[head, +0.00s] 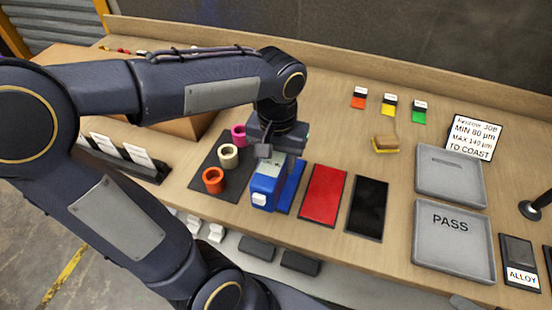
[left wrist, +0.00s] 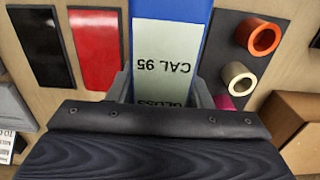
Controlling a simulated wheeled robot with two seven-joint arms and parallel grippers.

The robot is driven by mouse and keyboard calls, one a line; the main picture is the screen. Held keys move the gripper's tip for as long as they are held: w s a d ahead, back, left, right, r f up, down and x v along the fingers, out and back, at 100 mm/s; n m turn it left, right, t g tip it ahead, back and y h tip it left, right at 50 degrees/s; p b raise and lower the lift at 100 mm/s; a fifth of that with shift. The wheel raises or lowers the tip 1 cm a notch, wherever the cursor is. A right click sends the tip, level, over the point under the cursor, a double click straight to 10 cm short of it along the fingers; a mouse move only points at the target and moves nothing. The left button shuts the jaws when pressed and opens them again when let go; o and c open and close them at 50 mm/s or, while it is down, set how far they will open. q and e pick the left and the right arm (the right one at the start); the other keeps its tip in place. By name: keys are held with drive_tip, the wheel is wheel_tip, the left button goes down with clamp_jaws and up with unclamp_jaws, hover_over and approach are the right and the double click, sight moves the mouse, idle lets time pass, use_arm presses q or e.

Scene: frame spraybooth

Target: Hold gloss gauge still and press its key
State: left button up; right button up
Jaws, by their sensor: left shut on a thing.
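The gloss gauge (head: 264,188) is a blue block with a pale top label and a white key (head: 259,199) on its near end. It stands on the bench, over or against a blue panel (head: 290,187). My left gripper (head: 268,152) comes down from above and is shut on the gauge. In the left wrist view the fingers (left wrist: 160,90) sit on both sides of the gauge's label (left wrist: 165,65), which reads "CAL 95" and "GLOSS" upside down. The white key is out of that view. My right gripper is not in view.
Orange, cream and pink rings (head: 213,180) stand on a dark mat left of the gauge. A red panel (head: 323,195) and a black panel (head: 367,208) lie to its right. Grey trays (head: 455,245), one marked PASS, lie farther right.

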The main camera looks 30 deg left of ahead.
use_arm(q)
drive_tip(key=shift+w+a+f+b, duration=0.3)
drive_tip(key=shift+w+f+b, duration=0.25)
drive_tip(key=shift+w+f, duration=0.55)
drive_tip(key=shift+w+a+f+b, duration=0.25)
drive_tip(key=shift+w+f+b, duration=0.3)
drive_tip(key=shift+w+f, duration=0.6)
drive_tip(key=shift+w+a+f+b, duration=0.3)
drive_tip(key=shift+w+f+b, duration=0.25)
drive_tip(key=shift+w+f, duration=0.55)
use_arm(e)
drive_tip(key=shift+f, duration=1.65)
use_arm(q)
drive_tip(key=shift+w, duration=0.2)
drive_tip(key=shift+s+f, duration=0.1)
drive_tip(key=shift+f, duration=0.2)
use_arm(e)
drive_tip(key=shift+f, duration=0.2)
